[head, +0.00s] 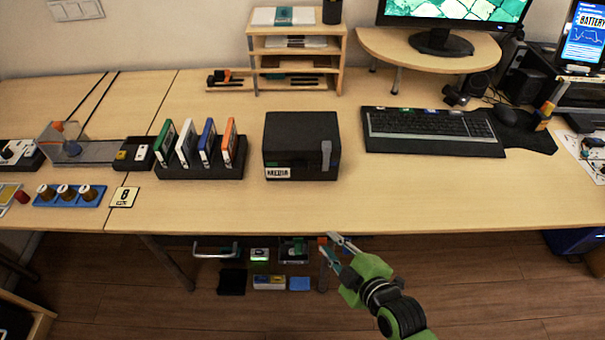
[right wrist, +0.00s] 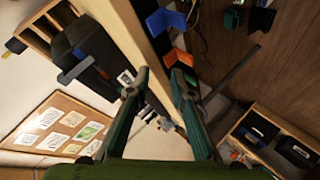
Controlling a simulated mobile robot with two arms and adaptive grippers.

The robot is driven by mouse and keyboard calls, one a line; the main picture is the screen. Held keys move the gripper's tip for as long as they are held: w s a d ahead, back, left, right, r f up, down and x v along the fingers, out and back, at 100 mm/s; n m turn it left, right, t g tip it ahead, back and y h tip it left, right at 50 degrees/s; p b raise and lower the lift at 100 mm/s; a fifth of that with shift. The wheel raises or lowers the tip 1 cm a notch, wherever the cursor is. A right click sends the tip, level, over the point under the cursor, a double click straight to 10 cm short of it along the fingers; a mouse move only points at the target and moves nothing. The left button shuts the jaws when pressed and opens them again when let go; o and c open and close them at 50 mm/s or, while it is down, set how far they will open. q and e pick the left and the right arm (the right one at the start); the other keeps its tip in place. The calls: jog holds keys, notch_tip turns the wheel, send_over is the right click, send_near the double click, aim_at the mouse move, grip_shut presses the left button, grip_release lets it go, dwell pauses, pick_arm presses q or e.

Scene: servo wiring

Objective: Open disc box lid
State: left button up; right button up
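The disc box (head: 292,132) is a black box with a "MEDIA" label, standing on the desk near the middle of the head view. Its lid is down. A grey latch (head: 326,155) shows on its front right. A black box with a grey-blue latch, which looks like the disc box (right wrist: 88,45), shows at the upper left of the right wrist view. My right gripper (head: 331,244) is in front of the desk's front edge, below and apart from the box. Its fingers (right wrist: 160,75) are spread with nothing between them. My left gripper is not in view.
A black rack (head: 200,170) with several coloured disc cases stands left of the box. A keyboard (head: 430,128) lies to its right and a wooden shelf (head: 293,48) stands behind. The desk in front of the box is clear. Several items lie below the desk edge.

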jog(key=w+r+n+t, duration=0.1)
jog(key=r+n, duration=0.1)
jog(key=w+a+r+n+t+y, duration=0.1)
jog(key=w+r+n+t, duration=0.1)
jog(key=r, duration=0.1)
jog(key=w+a+r+n+t, duration=0.1)
jog(key=r+n+t, duration=0.1)
jog(key=shift+w+r+n+y, duration=0.15)
jog(key=shift+w+n+y, duration=0.15)
jog(key=shift+n, duration=0.1)
jog(key=x, duration=1.3)
jog(key=shift+w+r, duration=0.2)
jog(key=shift+w, duration=0.15)
grip_shut()
